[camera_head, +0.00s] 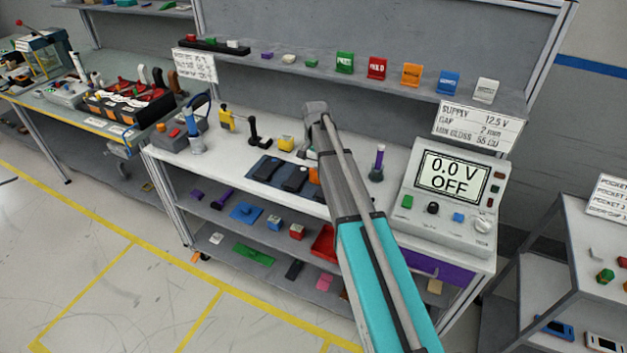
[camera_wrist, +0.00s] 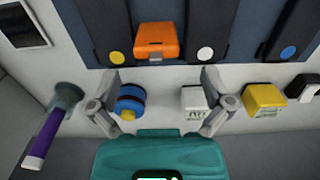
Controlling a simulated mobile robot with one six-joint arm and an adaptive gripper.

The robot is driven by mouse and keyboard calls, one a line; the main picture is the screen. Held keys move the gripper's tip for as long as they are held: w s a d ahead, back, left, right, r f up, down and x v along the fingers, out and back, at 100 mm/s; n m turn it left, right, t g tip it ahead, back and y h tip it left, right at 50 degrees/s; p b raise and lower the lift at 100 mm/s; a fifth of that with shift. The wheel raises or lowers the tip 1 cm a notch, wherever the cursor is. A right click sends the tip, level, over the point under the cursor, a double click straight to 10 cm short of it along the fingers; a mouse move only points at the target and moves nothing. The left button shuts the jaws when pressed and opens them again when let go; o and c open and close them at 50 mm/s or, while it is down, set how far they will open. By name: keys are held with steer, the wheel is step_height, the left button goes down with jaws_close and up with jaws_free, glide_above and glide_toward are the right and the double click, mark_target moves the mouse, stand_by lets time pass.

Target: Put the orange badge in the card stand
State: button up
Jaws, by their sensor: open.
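In the wrist view my gripper (camera_wrist: 160,76) is open, with nothing between its fingertips. An orange block-like piece (camera_wrist: 157,42) lies just beyond the fingertips, at the edge of a dark blue mat. It also shows partly behind my arm in the head view (camera_head: 313,176). Another orange upright piece (camera_head: 411,75) stands on the upper shelf, in a row with green, red, blue and white ones. I cannot tell which orange piece is the badge, nor make out which thing is the card stand. In the head view my arm hides the fingertips.
A dark blue mat (camera_wrist: 223,48) holds black pieces with coloured dots. A blue cylinder (camera_wrist: 131,102), a white block (camera_wrist: 194,104) and a yellow block (camera_wrist: 264,99) stand close to the fingers. A purple-handled tool (camera_wrist: 48,135) is at left. A power supply (camera_head: 450,190) occupies the bench's right end.

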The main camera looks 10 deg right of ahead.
mark_target(315, 169)
stand_by(0.4)
steer(key=shift+s+f+b, duration=0.2)
steer(key=shift+f+b, duration=2.4)
steer(key=c, duration=1.1)
steer(key=shift+c, duration=0.2)
steer(key=shift+r, duration=0.1)
